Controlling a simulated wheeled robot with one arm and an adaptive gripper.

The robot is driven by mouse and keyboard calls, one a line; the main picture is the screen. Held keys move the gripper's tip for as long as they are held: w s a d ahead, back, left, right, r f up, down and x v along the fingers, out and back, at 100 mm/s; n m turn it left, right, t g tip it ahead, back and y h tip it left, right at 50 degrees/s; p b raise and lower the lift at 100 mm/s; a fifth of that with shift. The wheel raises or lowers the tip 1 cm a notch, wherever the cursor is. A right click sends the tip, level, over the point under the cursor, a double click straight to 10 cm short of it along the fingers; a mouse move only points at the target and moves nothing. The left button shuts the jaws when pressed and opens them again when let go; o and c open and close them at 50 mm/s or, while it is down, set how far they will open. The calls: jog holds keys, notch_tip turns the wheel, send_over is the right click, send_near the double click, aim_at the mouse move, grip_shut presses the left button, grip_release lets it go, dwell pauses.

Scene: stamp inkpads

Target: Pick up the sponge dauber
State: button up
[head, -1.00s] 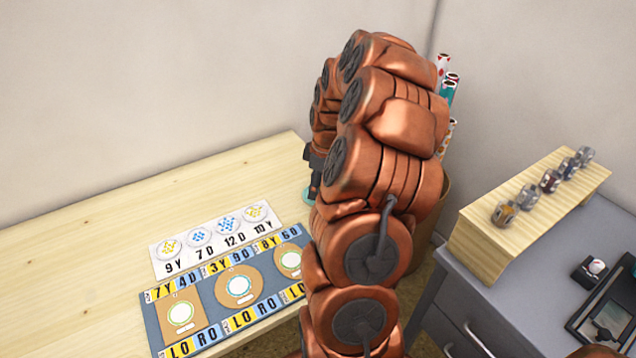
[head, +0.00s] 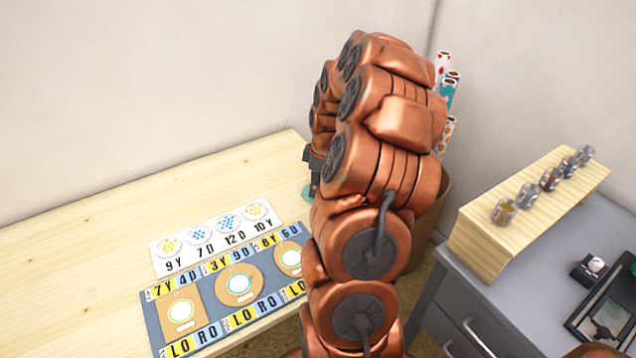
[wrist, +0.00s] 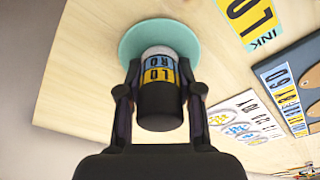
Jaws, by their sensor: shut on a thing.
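The sponge dauber (wrist: 159,108) shows in the wrist view as a black cylinder with a blue and yellow band lettered LO and RO and a pale end. My gripper (wrist: 158,75) has its two dark fingers shut on it, one on each side. The pale end points at a round teal disc (wrist: 148,34) over the pale wood table; I cannot tell whether they touch. In the head view my arm hides the dauber, and only the dark edge of my gripper (head: 312,178) and a bit of teal disc (head: 315,191) show.
A blue-grey mat (head: 210,291) with tan and ringed pads lies on the wooden table (head: 90,235), beside a white card (head: 200,242) with dotted circles. At right, several small jars stand on a wooden riser (head: 530,215) on a grey cabinet (head: 450,300). The table's left side is clear.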

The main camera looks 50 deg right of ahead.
jog(key=shift+r+b, duration=0.35)
jog(key=shift+r, duration=1.3)
jog(key=shift+s+r, duration=0.15)
jog(key=s+a, duration=0.3)
jog(key=s, duration=0.1)
jog(key=s+a+r+b, duration=0.1)
jog(key=s+a, duration=0.2)
jog(key=s, duration=0.1)
jog(key=s+a+b, duration=0.1)
jog(key=s+a, duration=0.1)
jog(key=s, duration=0.3)
jog(key=shift+a+r, duration=0.2)
jog(key=shift+a, duration=0.2)
